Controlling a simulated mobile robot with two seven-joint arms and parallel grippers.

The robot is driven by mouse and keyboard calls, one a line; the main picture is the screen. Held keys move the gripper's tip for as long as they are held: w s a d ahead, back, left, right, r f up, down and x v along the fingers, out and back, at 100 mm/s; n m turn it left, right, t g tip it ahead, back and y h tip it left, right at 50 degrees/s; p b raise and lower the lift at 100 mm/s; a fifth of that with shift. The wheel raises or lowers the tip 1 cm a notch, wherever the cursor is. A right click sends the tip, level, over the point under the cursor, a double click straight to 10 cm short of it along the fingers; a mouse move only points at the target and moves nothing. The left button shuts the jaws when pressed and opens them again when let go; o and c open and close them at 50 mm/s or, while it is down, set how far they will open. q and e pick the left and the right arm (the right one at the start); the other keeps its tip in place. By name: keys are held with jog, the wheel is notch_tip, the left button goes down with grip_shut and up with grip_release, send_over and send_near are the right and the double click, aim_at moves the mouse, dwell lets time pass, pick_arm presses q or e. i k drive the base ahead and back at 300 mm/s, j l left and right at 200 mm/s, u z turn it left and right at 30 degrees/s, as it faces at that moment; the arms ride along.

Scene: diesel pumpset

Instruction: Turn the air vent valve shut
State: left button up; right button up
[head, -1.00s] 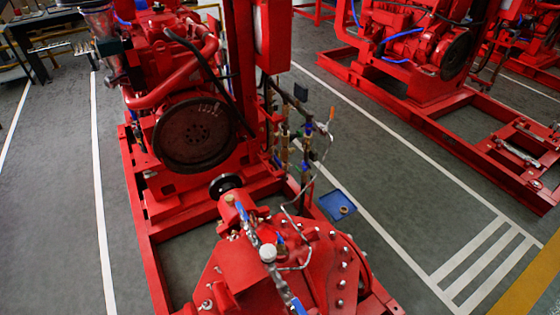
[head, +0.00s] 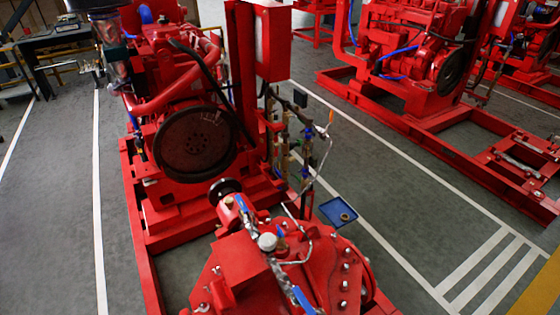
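The red pump casing (head: 232,262) stands low in the middle of the head view, with a pipe and small valves on top. Blue valve levers show at the upper end of this pipe (head: 241,204), beside its middle (head: 281,231) and at its lower end (head: 303,299). A round white-topped fitting (head: 267,242) sits between them. I cannot tell which of these is the air vent valve, or whether any is open or shut. Neither of my grippers is in view.
The red engine (head: 165,60) with its dark flywheel (head: 195,146) stands behind the pump. A blue tray (head: 338,213) is right of the casing. Thin pipework (head: 305,130) rises beside the engine. A second red pumpset (head: 425,75) is at right. Grey floor lies clear at left.

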aim_at(280, 233)
jog(key=i, duration=0.4)
jog(key=i+j+u, duration=0.25)
jog(key=i+j, duration=0.2)
jog(key=j, duration=0.15)
